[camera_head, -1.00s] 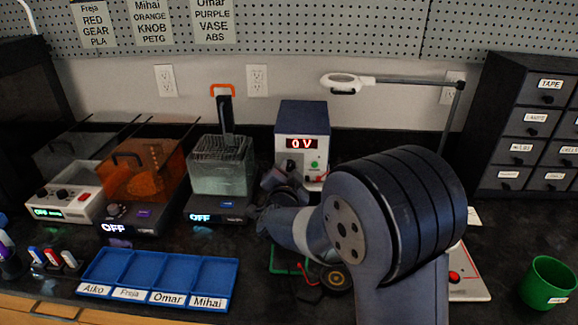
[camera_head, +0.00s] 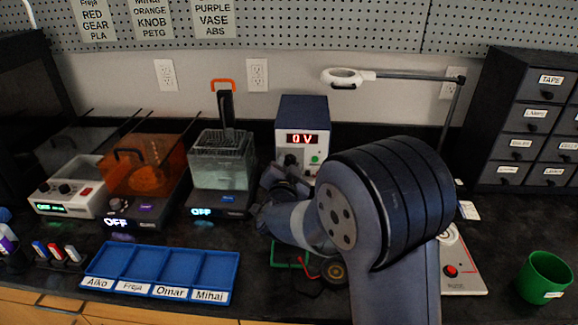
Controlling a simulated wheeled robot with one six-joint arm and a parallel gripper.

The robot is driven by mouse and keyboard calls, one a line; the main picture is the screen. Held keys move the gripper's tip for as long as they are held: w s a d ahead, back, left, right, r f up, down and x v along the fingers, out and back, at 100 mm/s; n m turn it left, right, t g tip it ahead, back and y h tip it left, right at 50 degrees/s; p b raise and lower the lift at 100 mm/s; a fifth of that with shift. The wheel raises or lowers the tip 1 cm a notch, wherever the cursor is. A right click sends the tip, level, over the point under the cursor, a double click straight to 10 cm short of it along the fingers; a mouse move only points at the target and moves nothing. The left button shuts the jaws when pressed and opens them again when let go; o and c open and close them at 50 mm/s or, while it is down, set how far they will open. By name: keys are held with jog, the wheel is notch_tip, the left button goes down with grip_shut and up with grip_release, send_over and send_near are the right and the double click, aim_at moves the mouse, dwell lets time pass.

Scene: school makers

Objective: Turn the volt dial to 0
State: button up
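The power supply (camera_head: 303,115) is a dark blue box with a white front at the back middle of the bench. Its red display (camera_head: 301,139) reads "0 V". A dark dial (camera_head: 291,160) shows on the front, left of a green button (camera_head: 315,160). My arm stands in front of the supply and covers its lower front. My gripper (camera_head: 278,180) is at the supply's lower left, just below the dial. Its fingertips are too small and dark to tell whether they are open or shut, or whether they touch the dial.
A tank with a wire basket (camera_head: 222,160) and an orange-covered machine (camera_head: 145,170) stand left of the supply. A blue tray (camera_head: 200,270) with name labels lies at front left. A magnifier lamp (camera_head: 345,77) reaches over from the right. A green cup (camera_head: 545,277) stands at far right.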

jog(key=shift+s, duration=0.1)
jog(key=s, duration=1)
jog(key=shift+s+a+r, duration=0.35)
jog(key=shift+a+r, duration=0.05)
jog(key=shift+w, duration=0.2)
jog(key=w, duration=1)
jog(key=shift+w+d+f, duration=0.25)
jog(key=shift+d+f, duration=0.1)
jog(key=shift+d, duration=0.05)
jog(key=shift+s, duration=0.1)
